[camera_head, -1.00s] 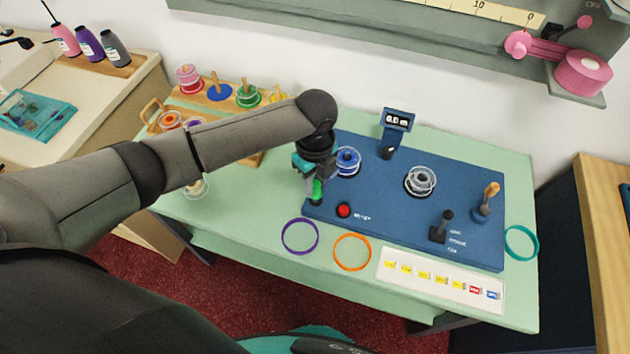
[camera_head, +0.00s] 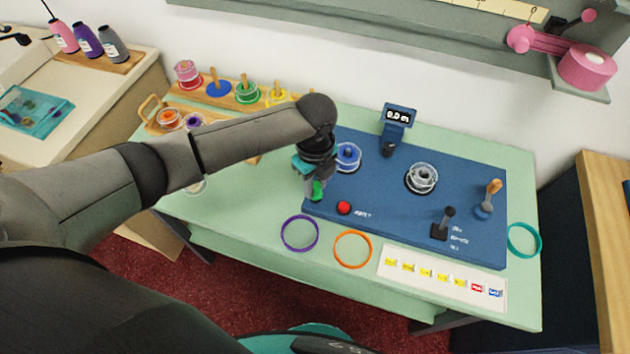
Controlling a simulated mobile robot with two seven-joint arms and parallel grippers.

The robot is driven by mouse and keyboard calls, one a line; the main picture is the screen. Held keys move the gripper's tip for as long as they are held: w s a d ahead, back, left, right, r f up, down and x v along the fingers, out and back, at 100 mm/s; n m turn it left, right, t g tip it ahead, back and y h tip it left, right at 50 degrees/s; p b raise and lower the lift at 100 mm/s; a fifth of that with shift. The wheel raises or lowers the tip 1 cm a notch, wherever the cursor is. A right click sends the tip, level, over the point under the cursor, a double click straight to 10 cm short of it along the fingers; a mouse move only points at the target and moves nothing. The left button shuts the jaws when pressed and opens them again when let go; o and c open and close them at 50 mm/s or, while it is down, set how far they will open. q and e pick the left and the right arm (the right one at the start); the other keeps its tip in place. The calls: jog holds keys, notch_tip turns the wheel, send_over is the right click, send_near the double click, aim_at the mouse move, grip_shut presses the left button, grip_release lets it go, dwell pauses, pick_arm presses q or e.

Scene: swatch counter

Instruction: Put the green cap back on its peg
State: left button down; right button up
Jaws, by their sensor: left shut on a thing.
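My left gripper (camera_head: 314,191) points down at the left edge of the blue panel (camera_head: 400,225). It is shut on the green cap (camera_head: 318,188), which is small and partly hidden by the fingers. Whether the cap touches the panel I cannot tell. On the peg rack (camera_head: 205,96) at the back left, upright wooden pegs stand in coloured bases. A green base with a clear ring (camera_head: 247,94) has a bare-looking peg, between a blue base (camera_head: 219,90) and a yellow one (camera_head: 276,98). My right gripper is not in view.
The panel carries a blue-centred spool (camera_head: 347,157), a clear spool (camera_head: 422,178), a red button (camera_head: 344,208), a black lever (camera_head: 441,226) and a display (camera_head: 398,116). Purple (camera_head: 300,232), orange (camera_head: 352,250) and teal (camera_head: 524,240) rings lie on the green counter. My left arm crosses before the rack.

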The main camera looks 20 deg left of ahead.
pick_arm(q)
jog(key=shift+f, duration=0.2)
jog(key=c, duration=0.6)
grip_release()
jog(key=shift+o, duration=0.2)
notch_tip(320, 180, up, 7)
jog(key=p, duration=0.8)
jog(key=shift+r, duration=0.1)
dwell(0.4)
